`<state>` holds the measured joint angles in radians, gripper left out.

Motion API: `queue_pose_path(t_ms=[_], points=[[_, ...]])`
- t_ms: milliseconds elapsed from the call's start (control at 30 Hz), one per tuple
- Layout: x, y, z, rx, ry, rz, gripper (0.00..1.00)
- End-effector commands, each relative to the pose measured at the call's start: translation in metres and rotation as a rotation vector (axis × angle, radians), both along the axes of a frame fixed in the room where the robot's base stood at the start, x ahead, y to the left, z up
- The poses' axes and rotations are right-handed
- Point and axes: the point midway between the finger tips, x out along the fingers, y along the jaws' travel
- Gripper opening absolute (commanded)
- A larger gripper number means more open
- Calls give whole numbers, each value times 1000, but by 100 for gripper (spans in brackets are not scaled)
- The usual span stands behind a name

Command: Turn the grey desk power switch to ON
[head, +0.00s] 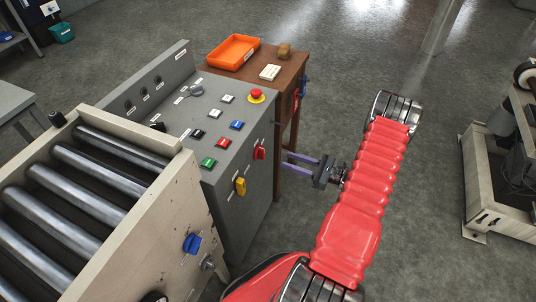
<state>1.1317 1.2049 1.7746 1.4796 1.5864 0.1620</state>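The grey desk (262,190) stands left of centre. Its front side carries a red rotary switch (260,152) and a yellow rotary switch (240,186), each by a small white label. The labels are too small to read, so I cannot tell which is the power switch or its setting. My gripper (287,161) is to the right of the desk's front side, its two purple fingers pointing left towards it. The fingers are apart with nothing between them. They appear clear of both switches, with the red one nearer.
The desk top holds several coloured buttons and a red emergency stop (256,94). A wooden table (289,71) behind bears an orange tray (233,51) and has switches on its side. A roller conveyor (130,238) with a blue knob (192,243) stands left.

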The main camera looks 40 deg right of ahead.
Motion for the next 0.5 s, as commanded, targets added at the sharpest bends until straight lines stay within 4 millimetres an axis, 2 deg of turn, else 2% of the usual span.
queue_pose_path(t_ms=[500], points=[[66, 40, 0, -1, 0, 3, 33]])
